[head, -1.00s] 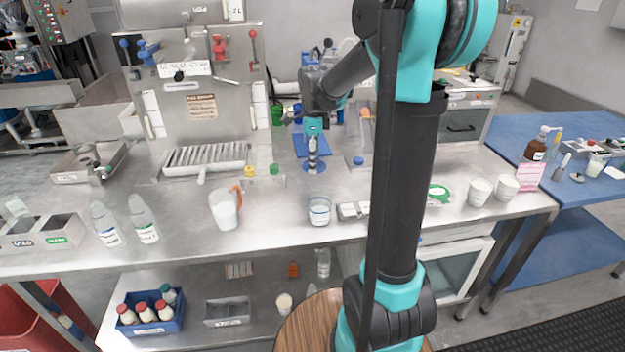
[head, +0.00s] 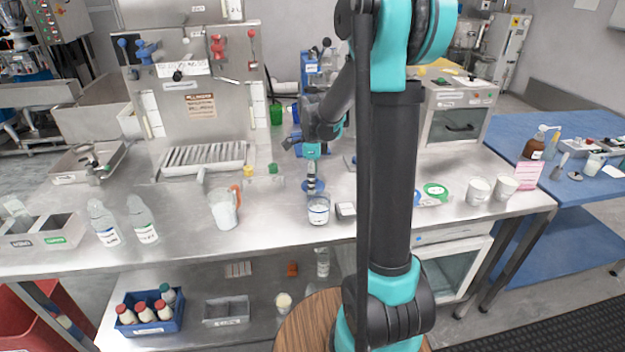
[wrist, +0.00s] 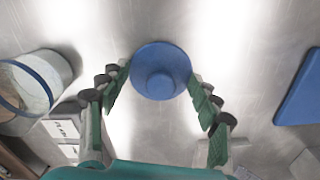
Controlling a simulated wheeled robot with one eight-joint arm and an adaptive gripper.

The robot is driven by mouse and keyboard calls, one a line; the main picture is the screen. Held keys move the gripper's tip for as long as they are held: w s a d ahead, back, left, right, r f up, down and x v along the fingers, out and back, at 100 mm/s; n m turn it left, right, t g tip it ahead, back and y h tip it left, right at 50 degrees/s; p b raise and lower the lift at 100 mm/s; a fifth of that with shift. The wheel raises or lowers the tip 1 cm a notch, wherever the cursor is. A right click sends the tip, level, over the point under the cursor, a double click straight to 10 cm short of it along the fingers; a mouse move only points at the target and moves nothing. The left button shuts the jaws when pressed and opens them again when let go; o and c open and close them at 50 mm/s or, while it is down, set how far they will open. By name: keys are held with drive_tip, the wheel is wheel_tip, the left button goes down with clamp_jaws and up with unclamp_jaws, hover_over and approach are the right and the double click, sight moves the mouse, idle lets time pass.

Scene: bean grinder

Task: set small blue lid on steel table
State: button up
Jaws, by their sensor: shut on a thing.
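The small blue lid (wrist: 160,70), round with a raised knob, sits between the fingertips in the wrist view. It also shows in the head view (head: 313,186) under my gripper (head: 311,172). The green pads of my gripper (wrist: 160,80) press against its left and right edges. The steel table (head: 270,220) lies below; I cannot tell whether the lid touches it. A clear jar with a blue rim and pale contents (head: 318,212) stands just in front of the lid, and at the left of the wrist view (wrist: 40,85).
A jug with an orange handle (head: 224,208) stands left of the jar. A blue flat board (wrist: 303,90) lies at the right of the wrist view. Green and yellow caps lie behind left. Bare steel lies between jug and jar.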

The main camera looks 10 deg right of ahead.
drive_tip(key=o, duration=1)
drive_tip(key=shift+c, duration=0.2)
wheel_tip(320, 180, up, 12)
drive_tip(key=shift+r, duration=0.1)
